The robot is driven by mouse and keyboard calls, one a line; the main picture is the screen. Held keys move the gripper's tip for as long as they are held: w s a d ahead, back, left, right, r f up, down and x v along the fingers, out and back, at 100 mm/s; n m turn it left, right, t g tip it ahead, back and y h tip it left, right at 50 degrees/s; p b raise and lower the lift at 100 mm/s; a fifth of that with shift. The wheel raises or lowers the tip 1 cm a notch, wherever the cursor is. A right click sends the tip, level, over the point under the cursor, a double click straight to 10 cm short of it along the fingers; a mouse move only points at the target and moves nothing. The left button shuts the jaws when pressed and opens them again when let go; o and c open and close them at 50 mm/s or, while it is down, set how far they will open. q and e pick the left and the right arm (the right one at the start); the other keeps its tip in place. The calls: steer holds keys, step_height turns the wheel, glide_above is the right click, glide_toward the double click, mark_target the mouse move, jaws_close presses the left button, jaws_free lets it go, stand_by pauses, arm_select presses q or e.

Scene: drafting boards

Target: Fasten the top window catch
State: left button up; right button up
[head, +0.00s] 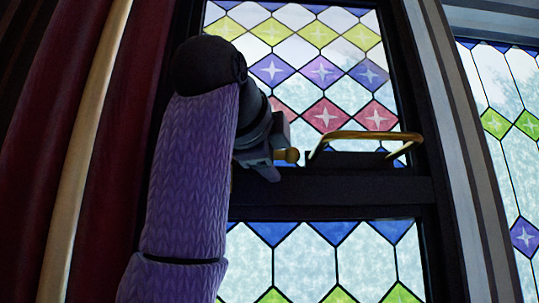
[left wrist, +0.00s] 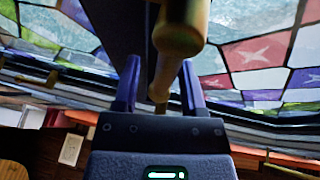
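In the left wrist view the brass catch (left wrist: 178,35) runs as a stepped rod down between the two fingers of my left gripper (left wrist: 158,75). The fingers stand apart, with a dark gap visible on the left side of the rod. I cannot tell whether either finger touches it. My forearm and gripper hide the catch's left part in the head view. My right gripper is in neither view.
A curved brass handle (head: 368,136) stands out from the dark rail (head: 330,190) to the right of the gripper. A dark red curtain (head: 125,110) and a pale pole (head: 85,150) are at the left. Another stained-glass window (head: 505,130) is at the right.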

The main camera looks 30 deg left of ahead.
arm_select(q)
steer(key=shift+r, duration=0.1)
step_height(320, 180, up, 10)
steer(key=p, duration=0.7)
